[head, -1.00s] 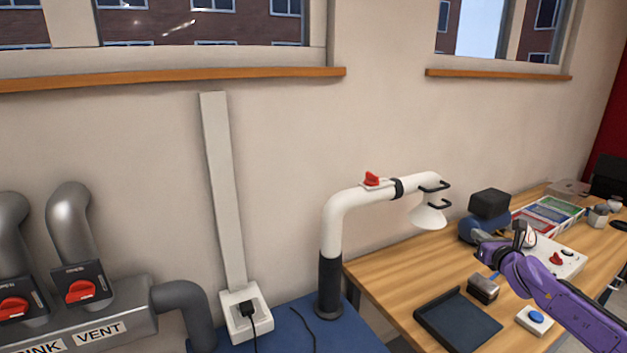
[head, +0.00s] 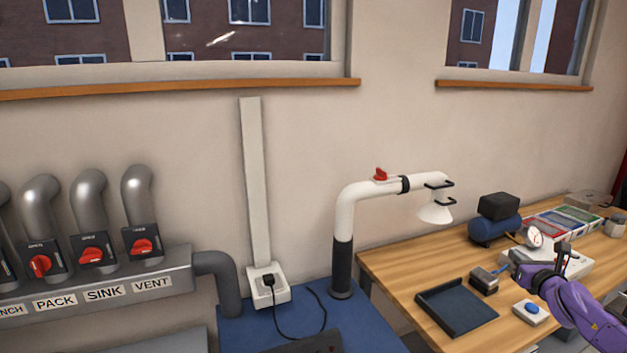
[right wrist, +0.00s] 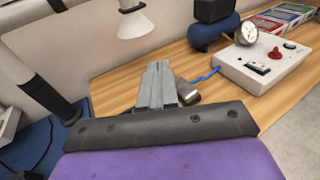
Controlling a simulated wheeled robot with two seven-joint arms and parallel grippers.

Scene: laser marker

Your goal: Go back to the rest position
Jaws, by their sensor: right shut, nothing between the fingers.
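My right gripper (head: 515,262) comes in from the right on a purple arm, above the wooden table (head: 405,262). In the right wrist view its fingers (right wrist: 158,84) are together with nothing between them. It is near a small metal block (head: 484,281) with a blue hose; whether they touch cannot be told. My left gripper does not show in either view.
A black tray (head: 457,308) and a white box with a blue button (head: 531,312) lie near the front. A white extraction arm (head: 345,215) with a nozzle stands at the left of the table. A blue compressor (head: 495,230) and a control box with gauge (right wrist: 262,68) stand farther back.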

